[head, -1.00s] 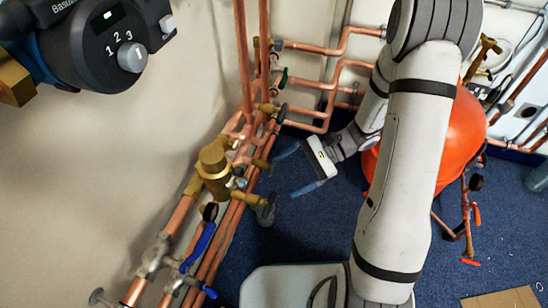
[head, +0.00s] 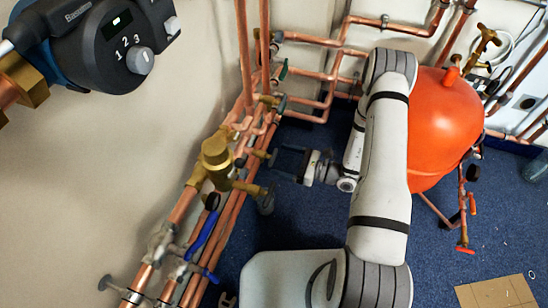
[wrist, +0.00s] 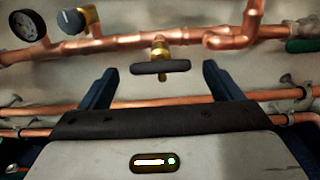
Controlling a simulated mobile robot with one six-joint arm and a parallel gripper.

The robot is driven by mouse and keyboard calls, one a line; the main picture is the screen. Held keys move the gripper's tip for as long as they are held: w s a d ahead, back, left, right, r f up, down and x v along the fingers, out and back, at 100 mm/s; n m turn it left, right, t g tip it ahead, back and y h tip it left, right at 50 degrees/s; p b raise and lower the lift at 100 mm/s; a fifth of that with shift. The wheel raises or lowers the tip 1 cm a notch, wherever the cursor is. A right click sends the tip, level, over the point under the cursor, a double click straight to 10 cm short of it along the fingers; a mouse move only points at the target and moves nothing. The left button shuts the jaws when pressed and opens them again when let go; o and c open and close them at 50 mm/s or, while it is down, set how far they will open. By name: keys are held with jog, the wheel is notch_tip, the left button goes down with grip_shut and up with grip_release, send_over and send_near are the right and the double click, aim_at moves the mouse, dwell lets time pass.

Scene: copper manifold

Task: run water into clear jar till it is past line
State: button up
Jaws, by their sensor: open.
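A brass tap with a dark bar handle (wrist: 160,67) hangs from a copper pipe in the wrist view. It shows between and beyond the fingertips of my gripper (wrist: 157,76), which is open and empty. In the head view my gripper (head: 280,163) points left at the copper pipework, close to a small brass valve with a dark handle (head: 271,157). A see-through bluish vessel (head: 537,171), perhaps the clear jar, stands on the floor at the right edge, partly cut off. I cannot make out a line or water in it.
Copper pipes (head: 232,222) with a blue lever (head: 203,232) run along the left wall. An orange tank (head: 440,125) stands behind my arm. A controller (head: 95,45) sits upper left. Cardboard (head: 497,292) lies lower right. A gauge (wrist: 27,31) and grey knob (wrist: 71,21) show left in the wrist view.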

aim_at(273, 157)
jog(key=shift+b+x, duration=0.4)
jog(key=shift+x, duration=1.6)
jog(key=shift+c, duration=0.3)
